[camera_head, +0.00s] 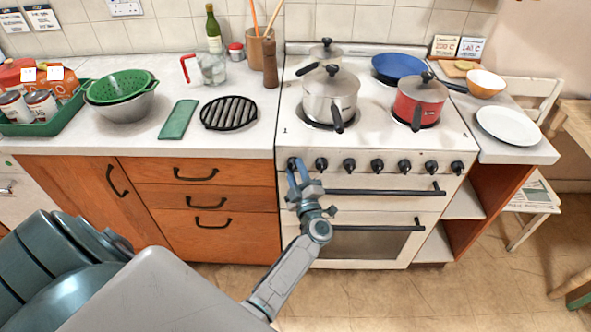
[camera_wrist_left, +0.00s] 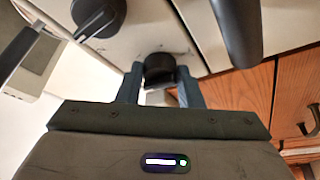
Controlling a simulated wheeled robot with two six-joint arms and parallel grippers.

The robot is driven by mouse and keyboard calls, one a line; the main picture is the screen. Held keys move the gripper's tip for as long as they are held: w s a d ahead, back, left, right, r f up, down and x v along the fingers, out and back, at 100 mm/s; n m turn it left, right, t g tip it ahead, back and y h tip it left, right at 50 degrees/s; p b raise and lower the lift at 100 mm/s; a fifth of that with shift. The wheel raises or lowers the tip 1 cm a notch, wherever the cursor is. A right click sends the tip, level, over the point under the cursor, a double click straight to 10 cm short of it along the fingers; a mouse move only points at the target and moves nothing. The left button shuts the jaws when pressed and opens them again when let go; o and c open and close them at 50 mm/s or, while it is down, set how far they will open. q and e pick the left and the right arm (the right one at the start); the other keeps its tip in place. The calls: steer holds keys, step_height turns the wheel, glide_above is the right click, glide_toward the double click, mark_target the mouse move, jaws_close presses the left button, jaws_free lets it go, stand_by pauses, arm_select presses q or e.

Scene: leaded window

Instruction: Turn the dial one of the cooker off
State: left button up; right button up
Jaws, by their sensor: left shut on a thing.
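The cooker (camera_head: 345,184) is white, with a row of several black dials along its front panel. My left gripper (camera_head: 297,168) is at the leftmost dial (camera_head: 291,161), which it partly hides in the head view. In the left wrist view this dial (camera_wrist_left: 160,69) sits between the two fingers of my left gripper (camera_wrist_left: 160,88), and the gripper is shut on it. Its pointer direction cannot be made out. The neighbouring dial (camera_head: 321,164) stands free to the right and also shows in the wrist view (camera_wrist_left: 97,14). My right gripper is not in view.
A black oven handle (camera_head: 381,192) runs just below the dials. A steel pot (camera_head: 330,97), a red pan (camera_head: 421,101) and a blue pan (camera_head: 398,66) stand on the hob. Wooden drawers (camera_head: 207,197) adjoin the cooker on the left. The floor in front is clear.

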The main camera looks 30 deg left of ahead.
arm_select(q)
steer(key=shift+r+n+g, duration=0.1)
steer(key=shift+n+g, duration=0.2)
steer(key=shift+n, duration=0.5)
steer(key=o, duration=1)
steer(key=shift+d, duration=0.1)
